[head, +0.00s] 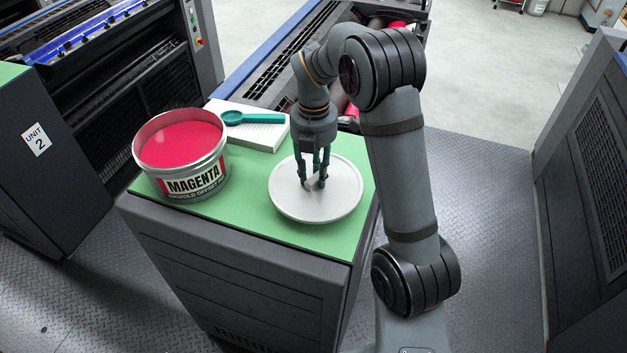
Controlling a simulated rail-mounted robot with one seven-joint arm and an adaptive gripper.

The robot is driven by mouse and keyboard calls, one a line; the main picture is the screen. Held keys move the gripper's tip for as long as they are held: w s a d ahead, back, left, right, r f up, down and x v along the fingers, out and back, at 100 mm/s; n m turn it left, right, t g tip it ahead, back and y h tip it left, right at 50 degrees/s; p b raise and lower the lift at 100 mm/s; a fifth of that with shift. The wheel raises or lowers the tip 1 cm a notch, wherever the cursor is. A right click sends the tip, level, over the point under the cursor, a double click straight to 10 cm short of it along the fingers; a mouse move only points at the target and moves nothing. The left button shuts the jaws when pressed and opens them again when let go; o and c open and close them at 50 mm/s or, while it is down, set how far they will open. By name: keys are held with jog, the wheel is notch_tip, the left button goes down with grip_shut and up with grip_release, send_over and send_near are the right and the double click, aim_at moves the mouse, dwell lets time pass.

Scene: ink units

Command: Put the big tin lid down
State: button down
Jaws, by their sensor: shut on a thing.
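The big tin lid (335,200) is a pale grey round disc with a raised rim. It lies flat over the front right part of the green cabinet top (250,225). I cannot tell whether it touches the surface or is slightly above it. My gripper (314,186) points down over the middle of the lid and is shut on it. The fingers partly hide the place where they hold the lid.
An open tin of magenta ink (195,182) stands left of the lid. Behind, a teal scoop (252,118) lies on a white stack (262,138). A narrow strip of green top is free between tin and lid. Press machinery (280,50) stands behind.

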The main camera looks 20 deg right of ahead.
aim_at(314, 185)
jog(key=shift+f+p, duration=0.35)
jog(key=shift+f, duration=1.7)
jog(key=shift+f, duration=0.25)
jog(key=c, duration=1.4)
grip_release()
jog(key=shift+o, duration=0.2)
notch_tip(314, 185, up, 13)
jog(key=shift+f, duration=0.2)
jog(key=shift+f, duration=0.1)
